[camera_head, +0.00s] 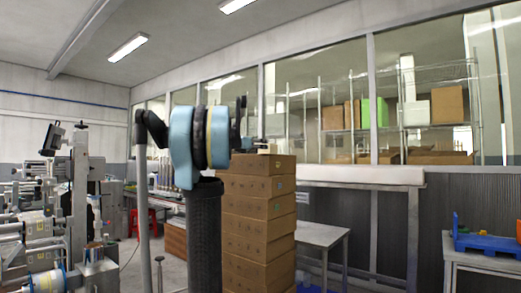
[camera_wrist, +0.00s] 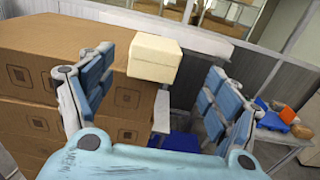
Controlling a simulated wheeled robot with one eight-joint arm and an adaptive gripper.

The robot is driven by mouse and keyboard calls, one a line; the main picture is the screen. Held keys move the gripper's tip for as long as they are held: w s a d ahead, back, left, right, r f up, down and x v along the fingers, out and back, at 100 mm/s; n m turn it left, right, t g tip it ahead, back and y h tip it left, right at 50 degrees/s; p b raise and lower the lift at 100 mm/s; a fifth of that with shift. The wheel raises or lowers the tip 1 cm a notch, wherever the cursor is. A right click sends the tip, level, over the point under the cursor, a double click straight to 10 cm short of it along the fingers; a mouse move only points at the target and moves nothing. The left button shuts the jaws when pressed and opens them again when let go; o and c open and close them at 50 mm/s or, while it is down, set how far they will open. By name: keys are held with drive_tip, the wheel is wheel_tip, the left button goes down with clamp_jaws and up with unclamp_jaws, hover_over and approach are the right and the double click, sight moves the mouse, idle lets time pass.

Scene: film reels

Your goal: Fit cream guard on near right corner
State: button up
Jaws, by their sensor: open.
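The cream guard (camera_wrist: 154,58) is a pale block in the wrist view. It sits at the top right corner of the stack of brown boxes (camera_wrist: 45,75). My gripper (camera_wrist: 158,65) is open, with one blue finger on each side of the guard and a visible gap on both sides. In the head view the box stack (camera_head: 258,215) stands behind my arm, and a small pale piece shows at its top. My arm hides most of the gripper there. The guard's underside and its seating on the corner cannot be seen clearly.
A grey table (camera_head: 322,236) stands right of the stack. A blue tray (camera_head: 488,241) with small coloured items lies on a table at far right. A pale ledge (camera_head: 360,175) runs along the wall behind. Machinery (camera_head: 80,190) fills the left side.

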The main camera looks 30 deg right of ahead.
drive_tip(key=s+a+f+m+g+y, duration=0.1)
drive_tip(key=s+a+f+m+y, duration=0.4)
drive_tip(key=s+a+f, duration=0.7)
drive_tip(key=s+a+f+m+g+y, duration=0.2)
drive_tip(key=s+a+f+m+y, duration=0.4)
drive_tip(key=f, duration=2)
drive_tip(key=s+a+f+m+g+y, duration=0.2)
drive_tip(key=s+a+f+m+y, duration=0.3)
drive_tip(key=s+a+f+m, duration=0.6)
drive_tip(key=s+a+f, duration=0.8)
drive_tip(key=a+f, duration=0.1)
drive_tip(key=a, duration=0.3)
drive_tip(key=shift+s+m, duration=0.2)
drive_tip(key=shift+m, duration=0.2)
drive_tip(key=shift+a+f, duration=0.1)
drive_tip(key=shift+w+f, duration=0.2)
drive_tip(key=shift+w, duration=0.15)
